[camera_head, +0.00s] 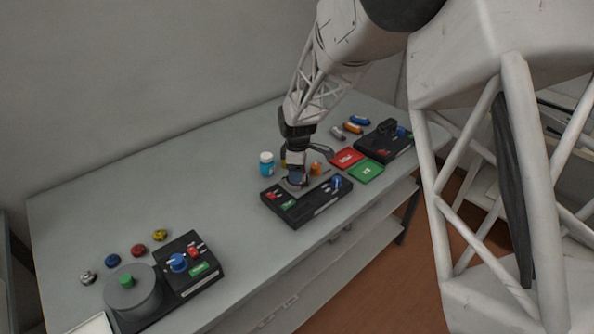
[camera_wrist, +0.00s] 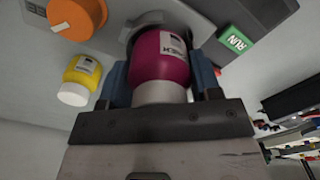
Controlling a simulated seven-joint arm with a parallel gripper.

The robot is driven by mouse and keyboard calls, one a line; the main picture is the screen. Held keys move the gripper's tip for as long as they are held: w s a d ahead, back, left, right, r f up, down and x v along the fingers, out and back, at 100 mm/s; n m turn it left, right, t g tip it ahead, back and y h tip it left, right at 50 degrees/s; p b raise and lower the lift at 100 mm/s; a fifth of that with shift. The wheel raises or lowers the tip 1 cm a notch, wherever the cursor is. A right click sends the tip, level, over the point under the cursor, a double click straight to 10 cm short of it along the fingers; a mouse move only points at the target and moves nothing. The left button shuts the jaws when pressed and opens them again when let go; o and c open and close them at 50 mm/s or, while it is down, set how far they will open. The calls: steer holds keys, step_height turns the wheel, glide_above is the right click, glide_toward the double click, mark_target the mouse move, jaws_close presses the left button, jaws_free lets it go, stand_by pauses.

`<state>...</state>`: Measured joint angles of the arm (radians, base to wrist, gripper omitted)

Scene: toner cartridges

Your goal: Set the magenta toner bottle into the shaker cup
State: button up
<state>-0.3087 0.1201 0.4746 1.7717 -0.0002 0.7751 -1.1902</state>
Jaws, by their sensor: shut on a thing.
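The magenta toner bottle (camera_wrist: 160,58) is between the blue-padded fingers of my gripper (camera_wrist: 162,82) in the wrist view, and the gripper is shut on it. The bottle's far end is at a round grey rim, the shaker cup (camera_wrist: 135,24); I cannot tell how far inside it is. In the head view my gripper (camera_head: 297,180) is low over the back left of the black shaker unit (camera_head: 318,206). The gripper hides most of the bottle and the cup there.
A yellow bottle (camera_wrist: 80,78) is close by. A red tray (camera_head: 346,157) and a green tray (camera_head: 366,171) lie to the right. The table's middle left is clear.

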steer(key=shift+f, duration=0.6)
stand_by(1.3)
steer(key=o, duration=1)
steer(key=shift+r, duration=0.1)
steer(key=shift+r, duration=2.25)
